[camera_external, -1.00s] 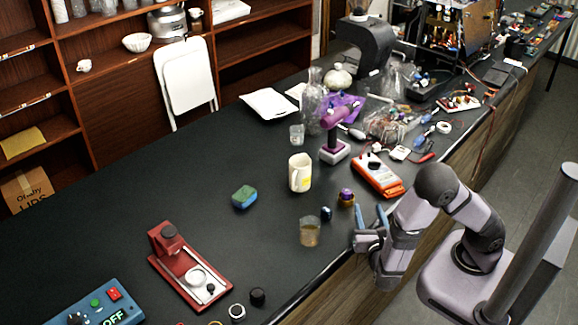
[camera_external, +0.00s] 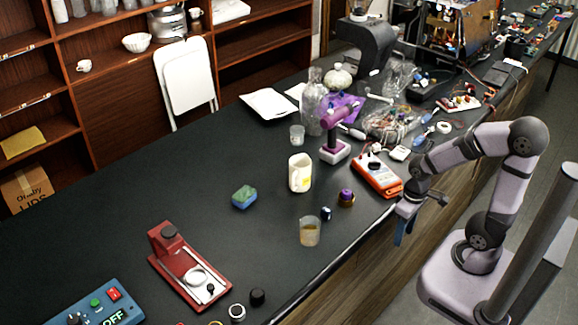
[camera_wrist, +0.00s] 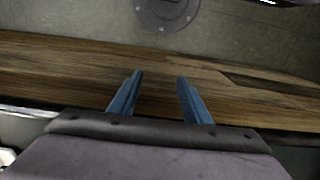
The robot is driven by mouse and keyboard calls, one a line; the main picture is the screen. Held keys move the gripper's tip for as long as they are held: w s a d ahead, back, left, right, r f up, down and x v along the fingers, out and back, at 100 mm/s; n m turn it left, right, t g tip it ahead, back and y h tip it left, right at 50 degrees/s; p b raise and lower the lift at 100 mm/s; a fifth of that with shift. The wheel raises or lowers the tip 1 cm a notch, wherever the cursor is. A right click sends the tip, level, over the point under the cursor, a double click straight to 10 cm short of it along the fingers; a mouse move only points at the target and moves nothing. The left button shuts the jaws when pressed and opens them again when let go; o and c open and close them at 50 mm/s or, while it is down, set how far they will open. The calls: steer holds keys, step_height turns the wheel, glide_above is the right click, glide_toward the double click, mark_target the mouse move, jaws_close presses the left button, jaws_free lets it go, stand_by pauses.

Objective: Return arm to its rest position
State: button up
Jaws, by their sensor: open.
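My gripper (camera_external: 401,236) is at the right in the external view, by the near edge of the dark counter, with its blue fingers pointing down. In the wrist view my gripper (camera_wrist: 157,80) shows two blue fingers spread apart with nothing between them. Below them are the counter's wooden side and the floor. My arm is raised and bent over its base at the right. The fingers touch no object that I can see.
An orange multimeter (camera_external: 378,180) lies close behind my gripper. A red device (camera_external: 190,268) is farther left. The floor beside the counter is clear.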

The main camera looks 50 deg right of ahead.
step_height(320, 180, up, 2)
steer(key=shift+r+p, duration=0.1)
steer(key=shift+p, duration=1)
stand_by(0.4)
